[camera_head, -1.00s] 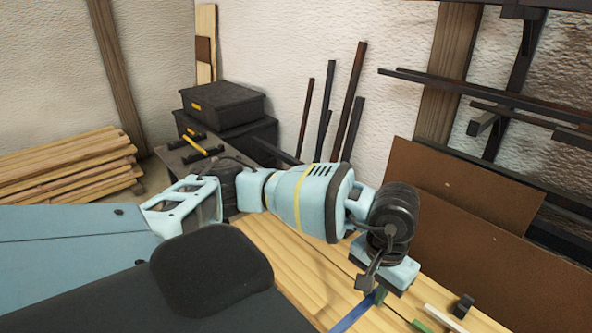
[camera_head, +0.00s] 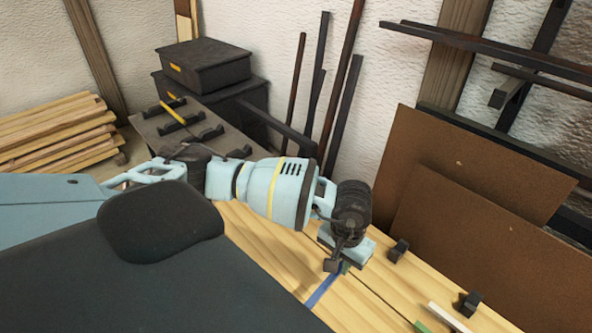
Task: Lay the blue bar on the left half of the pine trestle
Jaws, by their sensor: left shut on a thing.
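The blue bar (camera_head: 321,291) shows as a narrow blue strip running down and left from my left gripper (camera_head: 338,267). The gripper points down and is shut on the bar; its jaws are partly hidden by the wrist. A small green bit (camera_head: 345,268) shows beside the jaws. The bar is over the pine trestle (camera_head: 270,256), a pale planked top with a dark seam. I cannot tell if the bar touches the wood. My left arm hides much of the left part of the trestle. My right gripper is not in view.
On the trestle's right part are two dark blocks (camera_head: 398,250) (camera_head: 470,304), a white bar (camera_head: 448,317) and a green piece (camera_head: 422,326). Brown boards (camera_head: 480,170) lean behind. A grey bench with a yellow-handled tool (camera_head: 172,114), black cases (camera_head: 205,70) and stacked laths (camera_head: 55,135) stand left.

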